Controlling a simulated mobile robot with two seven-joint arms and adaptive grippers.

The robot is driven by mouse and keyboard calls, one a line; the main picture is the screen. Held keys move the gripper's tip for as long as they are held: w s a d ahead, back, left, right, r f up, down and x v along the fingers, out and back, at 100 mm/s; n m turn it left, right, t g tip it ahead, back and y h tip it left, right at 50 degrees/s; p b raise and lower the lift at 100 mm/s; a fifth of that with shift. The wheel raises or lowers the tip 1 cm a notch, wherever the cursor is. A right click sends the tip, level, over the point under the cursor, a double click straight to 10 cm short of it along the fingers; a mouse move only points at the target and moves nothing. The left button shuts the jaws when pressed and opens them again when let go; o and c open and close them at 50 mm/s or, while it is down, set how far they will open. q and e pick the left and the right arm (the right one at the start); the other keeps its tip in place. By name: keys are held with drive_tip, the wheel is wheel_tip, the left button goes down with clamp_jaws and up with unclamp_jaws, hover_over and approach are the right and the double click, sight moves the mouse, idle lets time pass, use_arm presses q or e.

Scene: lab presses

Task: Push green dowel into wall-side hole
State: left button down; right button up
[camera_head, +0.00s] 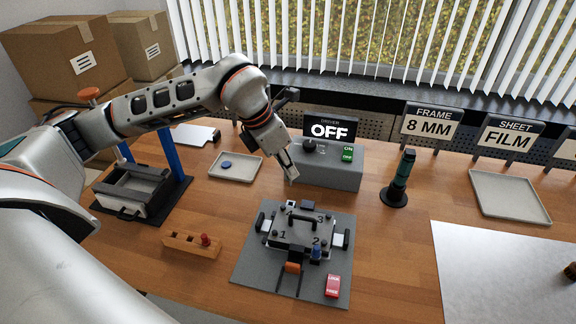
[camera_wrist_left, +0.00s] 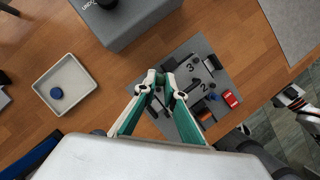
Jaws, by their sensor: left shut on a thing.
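My left gripper (camera_head: 291,177) is shut and hangs above the far left corner of the fixture (camera_head: 275,286). In the left wrist view its fingertips (camera_wrist_left: 160,84) meet around a small dark green thing, probably the green dowel, mostly hidden by the fingers. The fixture has a plate marked with numbers. The far corner by the 4 is close below the gripper; whether the held thing touches it I cannot tell. A blue dowel (camera_head: 316,253) stands by the 2. The wall-side hole cannot be made out. Part of my right gripper (camera_wrist_left: 293,100) shows at the right edge of the left wrist view.
A wooden block (camera_head: 181,244) with a red dowel (camera_head: 205,240) lies left of the fixture. A grey driver box (camera_head: 330,170) reading OFF stands behind it. A tray (camera_head: 238,174) holds a blue disc. A red block (camera_head: 333,286) lies on the fixture's base.

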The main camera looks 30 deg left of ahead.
sight(288, 178)
drive_tip(key=shift+w+a+f, duration=0.1)
drive_tip(key=shift+f, duration=0.1)
use_arm(q)
drive_tip(key=shift+f+b, duration=0.6)
drive_tip(key=shift+b, duration=0.05)
drive_tip(key=shift+f+b, duration=0.65)
drive_tip(key=shift+f, duration=0.15)
drive_tip(key=shift+f+b, duration=0.55)
drive_tip(key=shift+f, duration=0.15)
drive_tip(key=shift+f+b, duration=0.55)
drive_tip(key=shift+f, duration=0.25)
use_arm(e)
drive_tip(key=shift+w+a+f+y, duration=0.2)
drive_tip(key=shift+w+a+f, duration=0.1)
drive_tip(key=shift+a+f, duration=0.15)
drive_tip(key=shift+w+a+f+y, duration=0.2)
drive_tip(key=shift+w+a+f, duration=0.05)
drive_tip(key=shift+a+f, duration=0.2)
drive_tip(key=shift+f, duration=0.15)
use_arm(q)
drive_tip(key=shift+f+b, duration=1.55)
drive_tip(key=shift+f, duration=0.5)
use_arm(e)
drive_tip(key=shift+s+f, duration=0.15)
drive_tip(key=shift+f, duration=0.7)
drive_tip(key=shift+s+f, duration=0.15)
drive_tip(key=shift+f, duration=0.65)
